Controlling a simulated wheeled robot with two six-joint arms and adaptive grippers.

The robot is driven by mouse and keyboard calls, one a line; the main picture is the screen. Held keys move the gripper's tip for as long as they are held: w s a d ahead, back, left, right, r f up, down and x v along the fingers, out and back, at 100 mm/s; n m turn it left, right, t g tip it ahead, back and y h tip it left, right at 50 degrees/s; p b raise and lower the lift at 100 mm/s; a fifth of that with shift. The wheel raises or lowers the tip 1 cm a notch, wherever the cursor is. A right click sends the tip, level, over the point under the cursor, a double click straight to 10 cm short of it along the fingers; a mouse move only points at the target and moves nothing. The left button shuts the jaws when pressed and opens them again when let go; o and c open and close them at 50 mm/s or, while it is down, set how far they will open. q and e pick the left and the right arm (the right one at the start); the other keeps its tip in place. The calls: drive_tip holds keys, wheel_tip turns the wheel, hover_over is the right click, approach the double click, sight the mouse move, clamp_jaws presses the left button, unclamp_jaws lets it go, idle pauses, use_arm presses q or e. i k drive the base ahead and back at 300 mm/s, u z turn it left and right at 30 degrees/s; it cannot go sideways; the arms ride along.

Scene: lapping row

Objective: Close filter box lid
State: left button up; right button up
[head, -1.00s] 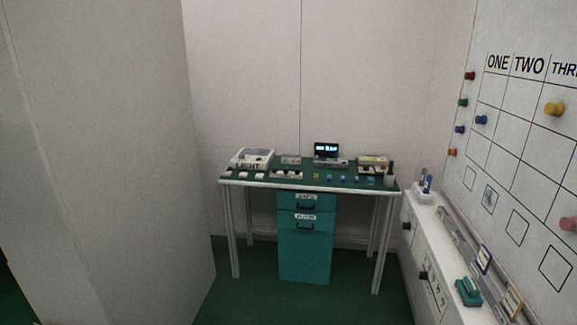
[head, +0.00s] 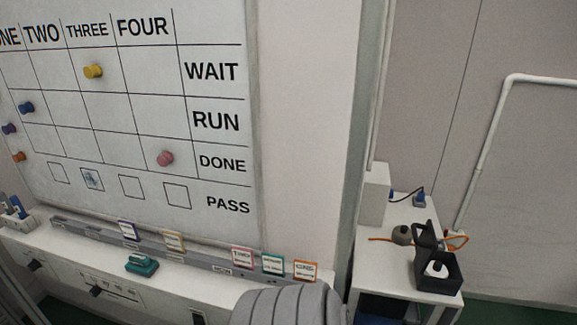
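A small black box (head: 438,272) stands at the front right of a white side table in the head view. Its lid (head: 424,238) stands up, so the box is open, and a white thing with a dark top shows in it. It looks like the filter box, but I see no label on it. Neither of my grippers is in view.
The white table (head: 395,272) also bears a pale box (head: 374,194), a dark round thing (head: 401,235) and an orange cable. A whiteboard (head: 215,95) hangs left above a white counter (head: 195,283). A grey ribbed shape (head: 290,306), unclear what, fills the bottom middle.

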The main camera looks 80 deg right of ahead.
sight(427, 245)
drive_tip(key=z, duration=3.8)
drive_tip(key=i, duration=0.5)
drive_tip(key=k, duration=1.25)
drive_tip(key=z, duration=0.7)
drive_tip(key=i, duration=1.1)
